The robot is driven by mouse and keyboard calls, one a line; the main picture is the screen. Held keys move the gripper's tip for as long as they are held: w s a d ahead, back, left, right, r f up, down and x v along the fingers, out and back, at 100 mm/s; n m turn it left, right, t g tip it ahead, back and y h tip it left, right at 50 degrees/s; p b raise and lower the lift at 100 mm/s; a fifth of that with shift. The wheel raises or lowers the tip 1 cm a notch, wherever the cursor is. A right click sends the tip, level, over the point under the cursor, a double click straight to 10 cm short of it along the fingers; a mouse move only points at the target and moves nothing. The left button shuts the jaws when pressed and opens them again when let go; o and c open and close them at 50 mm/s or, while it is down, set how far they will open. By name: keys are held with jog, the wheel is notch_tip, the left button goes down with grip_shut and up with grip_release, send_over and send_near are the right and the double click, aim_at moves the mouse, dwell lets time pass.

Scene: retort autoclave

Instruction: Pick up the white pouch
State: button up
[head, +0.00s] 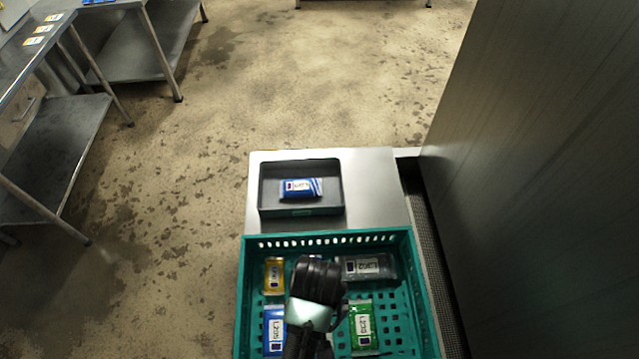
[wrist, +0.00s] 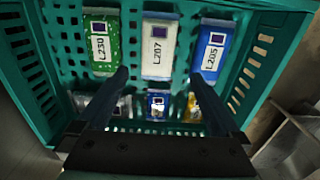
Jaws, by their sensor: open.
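The white pouch (wrist: 157,45), labelled L207, lies in the teal crate (wrist: 268,55) between a green pouch (wrist: 101,45) and a blue-and-white pouch (wrist: 210,51) in the wrist view. My gripper (wrist: 159,77) is open and empty. Its two fingers point toward the white pouch, one on each side of its near end, apparently above it. I cannot tell the exact height. In the head view my arm covers the middle of the crate (head: 418,298) and hides the white pouch and my fingertips.
Yellow (head: 274,276) and dark grey (head: 366,267) pouches lie in the crate's far row. A grey tray (head: 264,196) with a blue pouch (head: 301,188) stands beyond the crate. A tall metal wall (head: 540,170) is close on the right. Steel tables (head: 50,140) stand left; open floor lies between.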

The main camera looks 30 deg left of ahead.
notch_tip(320, 180, down, 3)
jog(key=shift+f, duration=0.1)
jog(key=shift+d+f+p, duration=0.15)
jog(key=shift+f+p, duration=0.05)
jog(key=shift+f, duration=1.1)
jog(key=shift+d+f+p, duration=0.1)
jog(key=shift+f+p, duration=0.1)
jog(key=shift+f, duration=1.1)
jog(key=c, duration=1.4)
